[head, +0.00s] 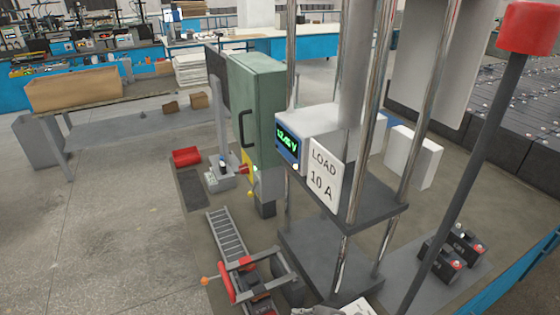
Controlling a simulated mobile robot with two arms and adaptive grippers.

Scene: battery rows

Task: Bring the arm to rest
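Neither gripper can be made out for certain in the head view. A small grey mechanical part (318,311) is cut off by the bottom edge; I cannot tell whether it belongs to one of my arms. A meter box (288,144) with a green voltage reading stands on a dark shelf between chrome posts. A white card (322,176) reading LOAD 10 A is in front of it. Dark batteries (458,250) stand at the lower right.
A roller track (228,237) with a red-handled clamp (240,272) lies lower centre. A red-topped dark pole (480,160) rises at right. The concrete floor at left (110,220) is clear.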

